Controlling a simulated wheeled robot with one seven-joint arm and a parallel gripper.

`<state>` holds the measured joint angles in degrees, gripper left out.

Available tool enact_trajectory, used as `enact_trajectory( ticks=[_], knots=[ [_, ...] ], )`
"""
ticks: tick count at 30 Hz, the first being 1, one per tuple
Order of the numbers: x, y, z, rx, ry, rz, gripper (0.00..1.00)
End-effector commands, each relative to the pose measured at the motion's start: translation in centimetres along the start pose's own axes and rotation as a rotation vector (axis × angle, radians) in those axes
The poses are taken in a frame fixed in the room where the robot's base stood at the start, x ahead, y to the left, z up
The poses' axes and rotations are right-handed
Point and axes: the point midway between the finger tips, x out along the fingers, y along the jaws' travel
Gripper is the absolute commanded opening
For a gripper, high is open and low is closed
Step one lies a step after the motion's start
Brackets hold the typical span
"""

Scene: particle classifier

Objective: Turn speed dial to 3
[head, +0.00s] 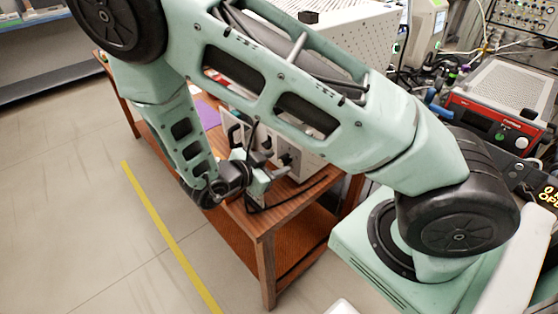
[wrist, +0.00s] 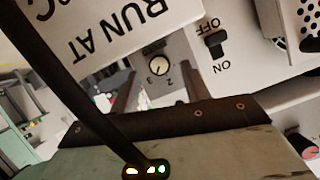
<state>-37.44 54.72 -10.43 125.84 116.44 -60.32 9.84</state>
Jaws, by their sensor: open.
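The speed dial (wrist: 159,66) is a small pale round knob on a grey panel, seen upside down in the wrist view. Small numerals sit under it in the picture, looking like an upturned 3 and 2; its exact setting is too small to tell. My gripper (wrist: 161,76) is open, its two dark fingers appearing on either side of the dial, with no clear contact. In the head view my gripper (head: 264,180) is at the front of the white device (head: 310,163) on the wooden table (head: 262,222); the dial is hard to make out there.
A black ON/OFF switch (wrist: 215,45) is right of the dial in the wrist view. A white sign (wrist: 105,25) with large black letters hangs close at upper left. A red-fronted instrument (head: 495,115) stands at the right. Open floor (head: 80,215) lies left of the table.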

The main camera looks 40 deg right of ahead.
Motion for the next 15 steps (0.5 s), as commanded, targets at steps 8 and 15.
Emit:
enact_trajectory(
  ticks=[8, 15],
  knots=[
    [2.2, 0.0, 0.0, 0.0, 0.0, -0.001, 0.47],
    [2.4, 0.0, 0.0, 0.0, -0.001, -0.001, 0.47]
  ],
)
